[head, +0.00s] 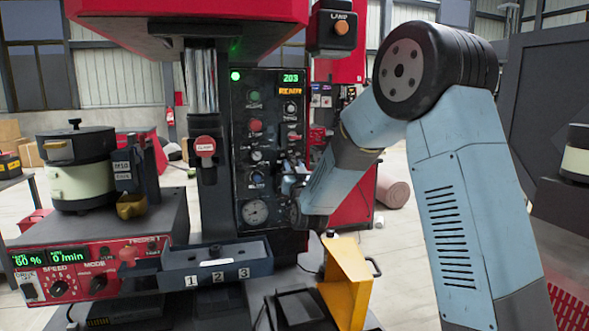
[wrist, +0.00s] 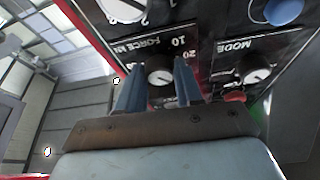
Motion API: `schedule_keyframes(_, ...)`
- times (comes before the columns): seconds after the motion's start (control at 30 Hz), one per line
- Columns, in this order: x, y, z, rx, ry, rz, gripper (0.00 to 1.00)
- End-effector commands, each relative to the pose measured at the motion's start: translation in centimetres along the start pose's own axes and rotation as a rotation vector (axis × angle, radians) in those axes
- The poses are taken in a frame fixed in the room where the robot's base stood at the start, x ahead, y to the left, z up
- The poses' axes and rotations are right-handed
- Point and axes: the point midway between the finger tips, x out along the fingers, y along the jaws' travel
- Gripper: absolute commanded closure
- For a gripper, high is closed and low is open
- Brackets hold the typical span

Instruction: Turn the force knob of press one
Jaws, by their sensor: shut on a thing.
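The force knob (wrist: 159,72) is a small dark knob with a pale face, under the FORCE label on the black control panel (wrist: 215,45) of the press in the wrist view. My gripper (wrist: 158,66) has one blue-grey finger on each side of this knob and is shut on it. In the head view, the panel (head: 242,150) is upright on the press, with a lit green display reading 203. There my gripper (head: 291,184) is at the panel's right edge, and my arm hides the knob.
A MODE knob (wrist: 256,74) sits beside the force knob. A gauge (head: 255,212) is low on the panel. A tray marked 1, 2, 3 (head: 217,266) and a yellow bracket (head: 346,284) stand below. A bowl feeder (head: 78,180) is at left.

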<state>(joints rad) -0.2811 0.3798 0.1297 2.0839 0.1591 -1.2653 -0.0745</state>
Motion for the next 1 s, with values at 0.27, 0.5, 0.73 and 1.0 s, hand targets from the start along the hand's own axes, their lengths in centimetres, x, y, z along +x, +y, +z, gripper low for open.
schedule_keyframes(0.27, -0.06, -0.21, 0.09, 0.244, -0.012, 0.093, 0.95)
schedule_keyframes(0.5, -0.05, -0.29, 0.02, 0.433, -0.018, 0.166, 0.95)
schedule_keyframes(0.73, -0.01, -0.29, -0.06, 0.565, -0.022, 0.218, 0.95)
schedule_keyframes(1.0, 0.01, -0.26, -0.07, 0.644, -0.025, 0.249, 0.95)
